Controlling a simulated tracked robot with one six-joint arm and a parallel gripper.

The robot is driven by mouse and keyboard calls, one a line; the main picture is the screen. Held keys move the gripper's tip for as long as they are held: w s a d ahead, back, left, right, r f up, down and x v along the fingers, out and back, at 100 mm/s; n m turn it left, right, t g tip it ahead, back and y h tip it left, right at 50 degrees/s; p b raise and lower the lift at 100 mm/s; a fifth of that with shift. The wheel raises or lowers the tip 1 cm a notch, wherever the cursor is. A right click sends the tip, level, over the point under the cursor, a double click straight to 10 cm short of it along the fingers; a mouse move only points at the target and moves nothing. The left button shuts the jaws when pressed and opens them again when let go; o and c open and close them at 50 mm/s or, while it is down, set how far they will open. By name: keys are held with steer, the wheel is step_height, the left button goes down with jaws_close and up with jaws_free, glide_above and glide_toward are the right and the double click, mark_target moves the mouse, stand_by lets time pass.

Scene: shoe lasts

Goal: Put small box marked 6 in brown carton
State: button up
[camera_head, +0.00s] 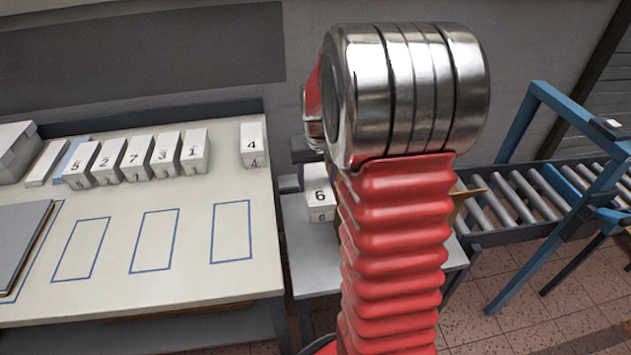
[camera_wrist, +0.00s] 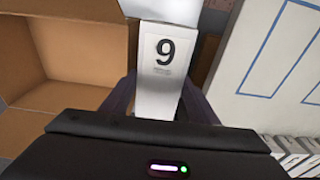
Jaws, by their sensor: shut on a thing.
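In the head view my arm hides most of the carton, and only a brown flap (camera_head: 472,200) shows.
Small white boxes marked 5, 2, 7, 3 and 1 (camera_head: 138,158) stand in a row on the left table (camera_head: 180,290). The box marked 4 (camera_head: 253,145) stands apart. A roller conveyor (camera_head: 520,195) with a blue frame is right.

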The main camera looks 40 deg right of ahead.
steer(key=w+a+r, duration=0.4)
steer(key=w+a, duration=0.1)
steer(key=a, duration=0.3)
steer(key=w+a+r+n, duration=0.1)
steer(key=w+a+r, duration=0.4)
steer(key=a, duration=0.3)
steer(key=w+a+r, duration=0.4)
steer(key=w+a, duration=0.2)
steer(key=a, duration=0.2)
steer(key=shift+r+n, duration=0.4)
